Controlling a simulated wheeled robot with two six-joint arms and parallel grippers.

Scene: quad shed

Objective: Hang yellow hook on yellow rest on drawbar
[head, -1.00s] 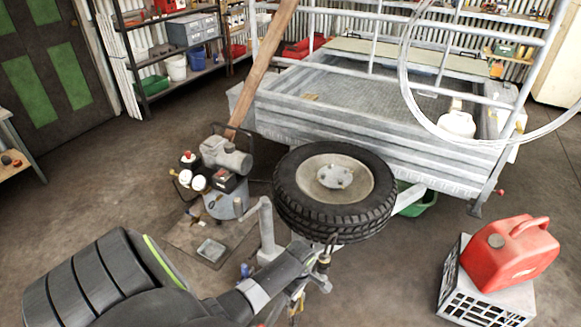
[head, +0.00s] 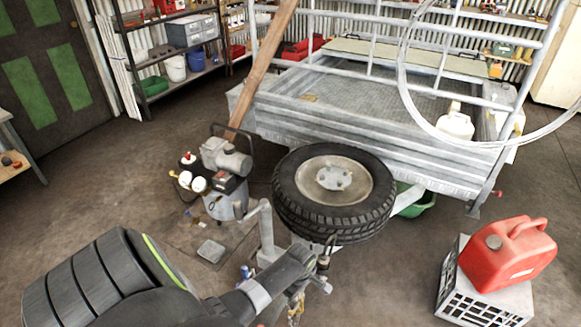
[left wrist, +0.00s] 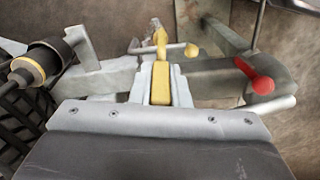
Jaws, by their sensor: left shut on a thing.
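My left gripper (left wrist: 160,88) is shut on the yellow hook (left wrist: 161,84). The hook's block sits between the jaws, and its narrow yellow tip points up in the left wrist view. A yellow round-ended piece (left wrist: 191,50), which looks like the yellow rest, is just right of the tip. I cannot tell whether the hook touches it. The grey drawbar (left wrist: 215,82) runs behind the jaws. In the head view my left arm reaches to the drawbar end at bottom centre, where the hook is too small to make out. My right gripper is not in view.
A red-knobbed lever (left wrist: 258,78) is right of the jaws, and a black cylinder with a yellow ring (left wrist: 28,72) is at left. The spare wheel (head: 332,187) is just beyond the arm. A red fuel can (head: 507,254) on a crate (head: 480,302) stands at right.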

